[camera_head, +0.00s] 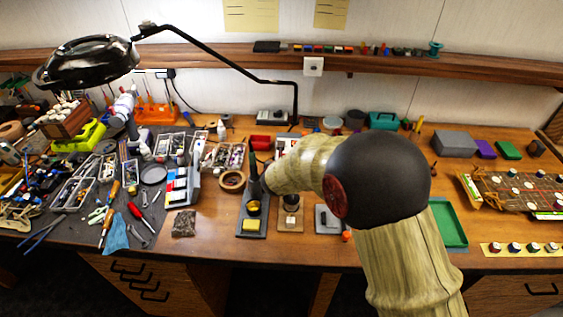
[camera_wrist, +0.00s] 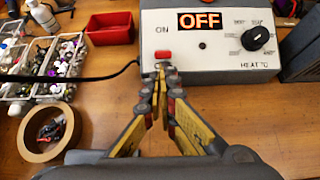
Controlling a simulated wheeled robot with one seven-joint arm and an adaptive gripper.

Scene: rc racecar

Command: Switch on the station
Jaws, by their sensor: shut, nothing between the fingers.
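The station (camera_wrist: 215,47) is a pale box in the upper middle of the wrist view. Its orange display (camera_wrist: 200,21) reads OFF. A red switch (camera_wrist: 162,54) sits under the word ON at the left of its front panel, and a black heat dial (camera_wrist: 255,38) is at the right. My gripper (camera_wrist: 161,75) is shut and empty, its fingertips just below the red switch in the picture. I cannot tell whether they touch it. In the head view the station (camera_head: 286,143) is partly hidden by my arm.
A red tray (camera_wrist: 108,28) stands left of the station. A black cable (camera_wrist: 80,77) runs to it from the left. A tape roll (camera_wrist: 47,130) and trays of small parts (camera_wrist: 62,55) lie further left. Bare wood lies below the station.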

